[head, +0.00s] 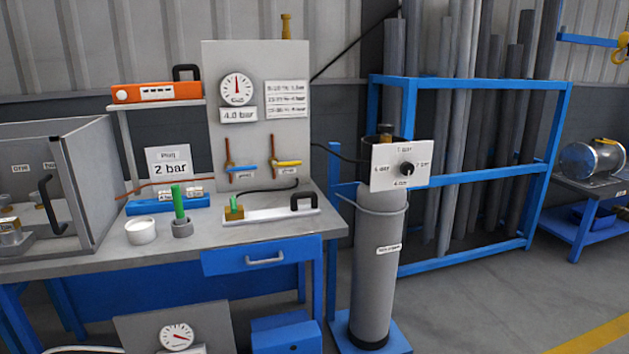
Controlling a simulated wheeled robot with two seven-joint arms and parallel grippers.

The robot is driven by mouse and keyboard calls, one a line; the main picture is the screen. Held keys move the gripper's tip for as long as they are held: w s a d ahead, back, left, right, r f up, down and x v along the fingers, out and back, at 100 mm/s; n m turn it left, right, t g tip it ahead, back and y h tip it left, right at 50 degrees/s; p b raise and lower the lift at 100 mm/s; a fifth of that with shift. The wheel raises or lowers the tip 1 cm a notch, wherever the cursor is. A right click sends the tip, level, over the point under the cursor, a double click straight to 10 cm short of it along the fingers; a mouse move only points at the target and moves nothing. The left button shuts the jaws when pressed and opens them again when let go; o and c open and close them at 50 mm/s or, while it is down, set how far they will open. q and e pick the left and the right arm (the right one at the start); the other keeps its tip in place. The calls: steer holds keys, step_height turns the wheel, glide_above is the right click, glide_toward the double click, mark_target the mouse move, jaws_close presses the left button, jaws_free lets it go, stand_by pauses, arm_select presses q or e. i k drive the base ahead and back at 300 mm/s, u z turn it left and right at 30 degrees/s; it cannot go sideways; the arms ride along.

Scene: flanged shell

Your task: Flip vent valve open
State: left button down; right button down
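Two lever valves sit on the grey upright panel (258,130) above the workbench. The left one has a blue handle (244,169), the right one a yellow handle (287,163). Both handles lie roughly level, across short vertical copper-coloured pipes. Small labels under them are too blurred to read, so I cannot tell which is the vent valve. A round gauge (237,89) above them has its red needle pointing about straight up, over a "4.0 bar" label (239,115). Neither of my grippers is in view.
The bench (225,236) holds a "2 bar" sign (169,166), white cup (141,231), green-topped peg (179,202) and a plate with a black handle (270,215). An open-fronted grey enclosure (90,180) stands left. A grey cylinder (375,260) with a dial box (388,183) stands right.

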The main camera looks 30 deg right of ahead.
mark_target(274, 164)
steer(key=z, duration=0.7)
steer(key=i, duration=1.6)
steer(key=u, duration=0.85)
